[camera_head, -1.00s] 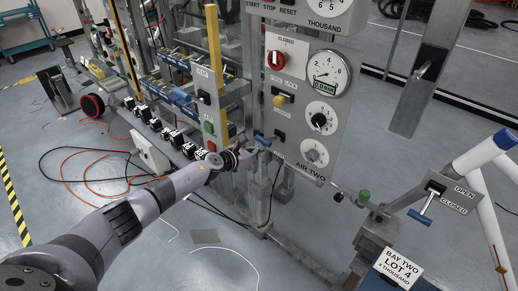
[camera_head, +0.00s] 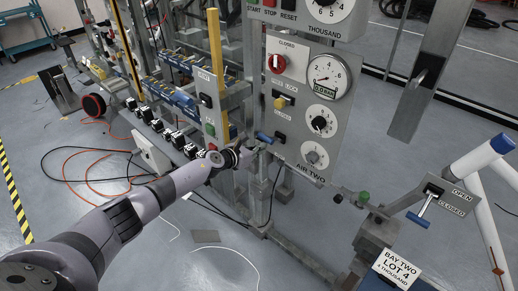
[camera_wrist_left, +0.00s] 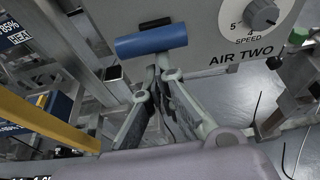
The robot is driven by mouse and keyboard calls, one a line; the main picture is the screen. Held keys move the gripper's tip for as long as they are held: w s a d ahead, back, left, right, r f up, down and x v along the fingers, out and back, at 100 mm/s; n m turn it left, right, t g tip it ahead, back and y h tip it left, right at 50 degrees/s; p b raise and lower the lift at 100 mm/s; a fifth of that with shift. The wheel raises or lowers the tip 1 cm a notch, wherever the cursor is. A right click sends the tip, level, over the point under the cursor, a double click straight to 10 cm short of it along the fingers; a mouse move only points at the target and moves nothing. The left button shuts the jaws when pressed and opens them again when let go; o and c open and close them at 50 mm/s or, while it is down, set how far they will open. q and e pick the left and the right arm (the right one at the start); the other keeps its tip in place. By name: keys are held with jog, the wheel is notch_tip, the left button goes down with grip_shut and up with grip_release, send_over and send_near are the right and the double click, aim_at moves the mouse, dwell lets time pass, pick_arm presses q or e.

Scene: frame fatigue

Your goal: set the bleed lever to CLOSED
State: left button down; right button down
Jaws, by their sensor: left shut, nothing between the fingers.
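A blue lever handle (camera_head: 264,138) sticks out at the lower left of the AIR TWO panel (camera_head: 303,153). It also shows in the left wrist view (camera_wrist_left: 151,41), lying roughly level. I can read no label beside it. My left gripper (camera_head: 256,150) is shut and empty just below this handle; in the left wrist view its fingertips (camera_wrist_left: 157,70) are close under the handle, and I cannot tell whether they touch it. Another blue-handled lever (camera_head: 425,208) sits on a plate marked OPEN and CLOSED at right, apart from the gripper. My right gripper is not in view.
The panel carries a red knob (camera_head: 277,64) under a CLOSED label, a gauge (camera_head: 329,78) and dials. A yellow post (camera_head: 215,55) and a grey box with a green button (camera_head: 209,115) stand left of the gripper. Hoses lie on the floor at left.

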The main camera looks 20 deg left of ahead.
pick_arm(q)
notch_tip(320, 180, down, 4)
jog(key=f+b, duration=0.1)
jog(key=b, duration=0.4)
jog(key=s+a+r+p, duration=0.2)
jog(key=s+r+p, duration=0.4)
jog(key=s+r, duration=0.1)
jog(key=shift+s+a, duration=0.2)
jog(key=shift+a, duration=0.1)
